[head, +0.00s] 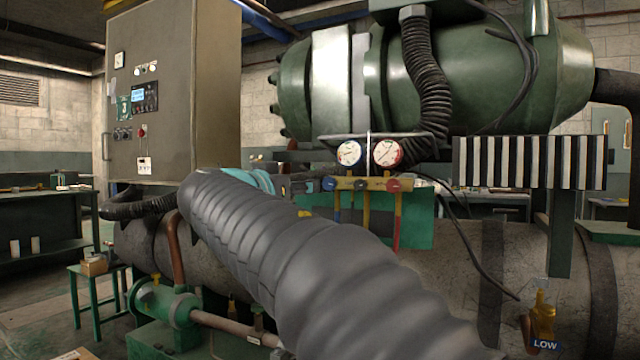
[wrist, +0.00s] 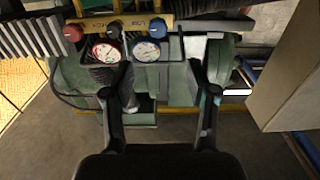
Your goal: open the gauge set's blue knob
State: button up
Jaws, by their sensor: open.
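The gauge set's yellow manifold (head: 376,183) hangs in front of the green machine in the head view. Its blue knob (head: 329,184) is at the left end, and the red knob (head: 393,186) is at the right. The wrist view shows them turned over, with the blue knob (wrist: 158,27) at top centre and the red knob (wrist: 73,32) at left. My gripper (wrist: 160,68) is open and empty. Its fingers point toward the blue knob, which shows beyond the tips, between their lines, without visible contact. In the head view my arm mostly hides the gripper, left of the blue knob.
Two round gauges (head: 370,152) sit above the manifold, with hoses hanging below. A grey control cabinet (head: 178,90) stands at left. A striped panel (head: 530,162) is to the right. The large green cylinder (head: 480,75) is above, and a grey tank (head: 450,270) lies below.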

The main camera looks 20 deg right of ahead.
aim_at(328, 183)
jog(key=p+x, duration=0.2)
jog(key=x, duration=1.2)
jog(key=shift+s+p, duration=0.15)
jog(key=shift+p, duration=0.25)
